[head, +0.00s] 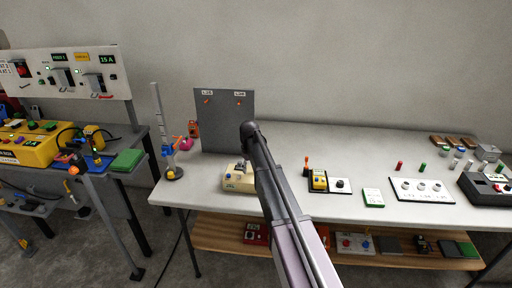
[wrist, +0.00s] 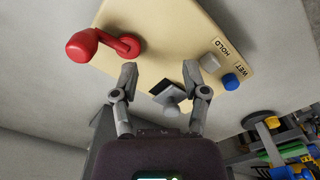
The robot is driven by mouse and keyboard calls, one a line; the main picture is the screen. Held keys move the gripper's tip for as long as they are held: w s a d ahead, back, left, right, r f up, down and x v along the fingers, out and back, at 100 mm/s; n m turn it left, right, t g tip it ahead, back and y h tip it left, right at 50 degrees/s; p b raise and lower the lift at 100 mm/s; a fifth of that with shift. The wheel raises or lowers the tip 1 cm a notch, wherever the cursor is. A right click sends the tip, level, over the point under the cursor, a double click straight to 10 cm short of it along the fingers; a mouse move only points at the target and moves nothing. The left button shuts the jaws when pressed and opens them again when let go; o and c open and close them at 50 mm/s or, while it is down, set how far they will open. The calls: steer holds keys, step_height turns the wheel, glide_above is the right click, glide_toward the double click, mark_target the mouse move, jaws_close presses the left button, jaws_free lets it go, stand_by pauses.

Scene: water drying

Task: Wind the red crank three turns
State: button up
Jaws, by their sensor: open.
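The cream box (wrist: 170,38) fills the top of the wrist view; in the head view it stands on the table (head: 243,184), partly covered by my arm. Its red crank (wrist: 82,46) shows at upper left in the wrist view, with a round knob on a short arm. In the head view I cannot make the crank out. My gripper (wrist: 160,71) is open, its fingers apart and empty. The crank lies left of the left fingertip, outside the jaws. A small dark-and-silver part with a grey knob (wrist: 171,97) shows between the fingers.
A grey button (wrist: 210,61) by "HOLD" and a blue button (wrist: 232,82) by "WET" sit right of the fingers. A dark upright panel (head: 222,115) stands behind the box. A yellow device (head: 319,180) stands to its right, a burette stand (head: 160,125) to its left.

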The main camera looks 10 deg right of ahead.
steer(key=n, duration=0.2)
steer(key=s+n, duration=0.1)
steer(key=shift+s+d+n, duration=0.1)
steer(key=shift+n, duration=0.3)
steer(key=n, duration=0.3)
steer(key=shift+s+d, duration=0.2)
steer(key=shift+s, duration=0.15)
steer(key=n, duration=0.3)
steer(key=shift+s+d, duration=0.3)
steer(key=shift+s, duration=0.05)
steer(key=n, duration=0.2)
steer(key=d+n, duration=0.1)
steer(key=n, duration=0.1)
steer(key=shift+s, duration=0.2)
step_height(320, 180, up, 13)
steer(key=p, duration=1.2)
steer(key=shift+f+p, duration=0.15)
steer(key=shift+p, duration=0.2)
